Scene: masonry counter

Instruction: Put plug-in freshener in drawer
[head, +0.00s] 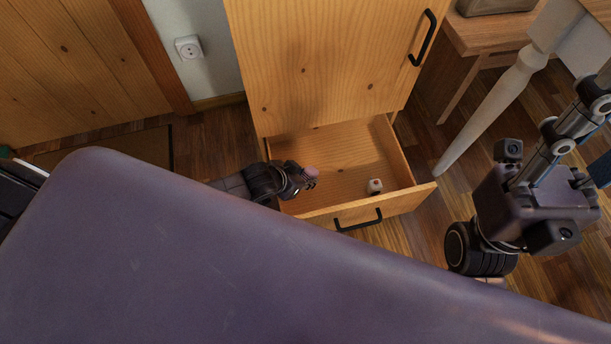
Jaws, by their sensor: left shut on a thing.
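My left gripper (303,180) is over the left part of the open drawer (325,160), shut on a small pinkish thing that I take to be the plug-in freshener (312,173). Its fine details are too small to see, and the fingers partly cover it. The drawer is light wood with a black handle, at the bottom of a wooden cabinet, and is pulled out. Part of my right arm shows at the right, but I cannot make out its gripper's fingertips.
A small white-and-reddish item (375,186) lies in the drawer's right part. The tall wooden cabinet (320,70) stands behind. A pale turned table leg (490,110) and a wooden table (490,35) are to the right. A wall socket (188,48) is at upper left.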

